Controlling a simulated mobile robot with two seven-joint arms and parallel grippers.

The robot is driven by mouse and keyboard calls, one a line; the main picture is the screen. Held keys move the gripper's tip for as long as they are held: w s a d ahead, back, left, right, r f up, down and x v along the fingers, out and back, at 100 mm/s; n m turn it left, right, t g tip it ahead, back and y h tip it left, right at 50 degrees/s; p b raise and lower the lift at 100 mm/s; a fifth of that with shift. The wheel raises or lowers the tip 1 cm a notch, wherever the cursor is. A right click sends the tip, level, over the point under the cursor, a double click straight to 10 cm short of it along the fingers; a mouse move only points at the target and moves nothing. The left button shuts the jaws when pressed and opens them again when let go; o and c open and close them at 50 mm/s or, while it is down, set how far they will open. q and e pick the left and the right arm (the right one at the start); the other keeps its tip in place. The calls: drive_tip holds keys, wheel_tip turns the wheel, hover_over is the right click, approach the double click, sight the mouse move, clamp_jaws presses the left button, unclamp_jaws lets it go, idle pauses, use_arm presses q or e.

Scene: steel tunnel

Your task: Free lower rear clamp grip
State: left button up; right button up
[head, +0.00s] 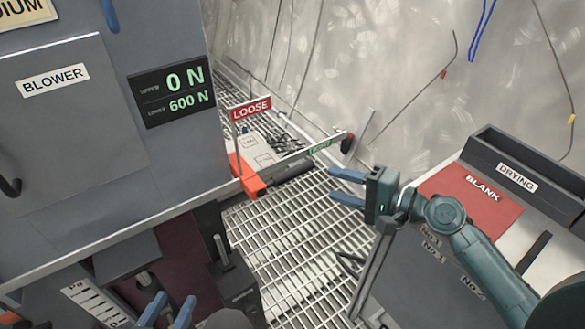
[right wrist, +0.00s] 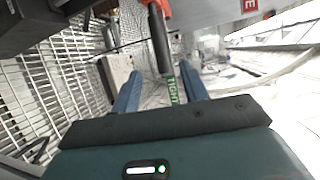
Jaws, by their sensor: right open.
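The lower clamp's lever has an orange base (head: 246,176) and a dark grip (head: 292,171) pointing right, close to the green TIGHT label (head: 320,147). The red LOOSE label (head: 250,108) is above. My right gripper (head: 347,187) is open and empty, right of the grip's end. In the right wrist view the dark grip (right wrist: 160,45) lies ahead, between the lines of the open fingers (right wrist: 160,80), with the TIGHT label (right wrist: 172,92) beside it. Contact is not visible. My left gripper (head: 178,296) is at the bottom edge, fingers apart, away from the clamp.
The force display (head: 172,92) reads upper 0 N and lower 600 N. The grey BLOWER cabinet (head: 70,130) fills the left. A red BLANK panel (head: 470,195) and DRYING tray (head: 525,170) are at right. Grated floor (head: 300,245) lies between, with cables on the wall behind.

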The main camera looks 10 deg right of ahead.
sight(300, 174)
drive_tip(key=x, duration=1.1)
drive_tip(key=shift+w+a+f, duration=0.1)
drive_tip(key=shift+a, duration=0.05)
clamp_jaws()
